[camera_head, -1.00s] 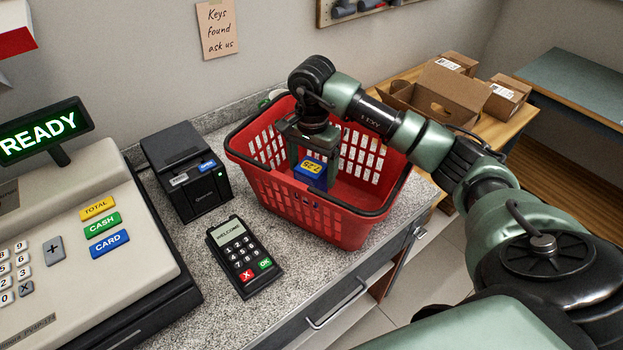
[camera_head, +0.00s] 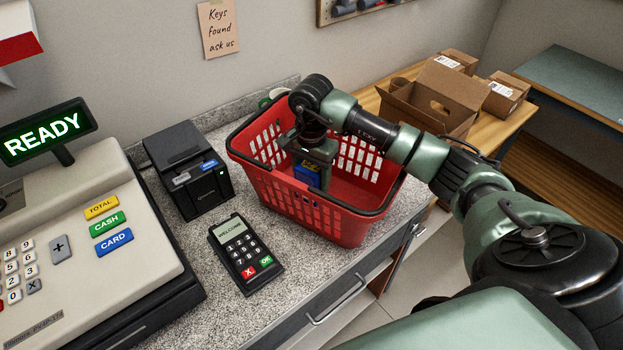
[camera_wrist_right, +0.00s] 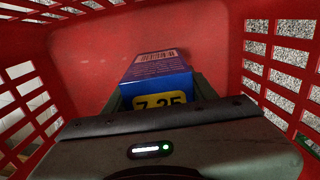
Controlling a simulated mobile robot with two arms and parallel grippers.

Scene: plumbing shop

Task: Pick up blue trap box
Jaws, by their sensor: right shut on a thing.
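The blue trap box (camera_head: 307,174) is inside the red shopping basket (camera_head: 337,222) on the counter. The basket's floor below the box is partly hidden. My left gripper is not in view.
A card terminal (camera_head: 240,250), a black printer (camera_head: 186,170) and a cash register (camera_head: 85,255) stand left of the basket. The basket's walls surround my right gripper closely. Cardboard boxes (camera_head: 435,98) are on a wooden table at the back right.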

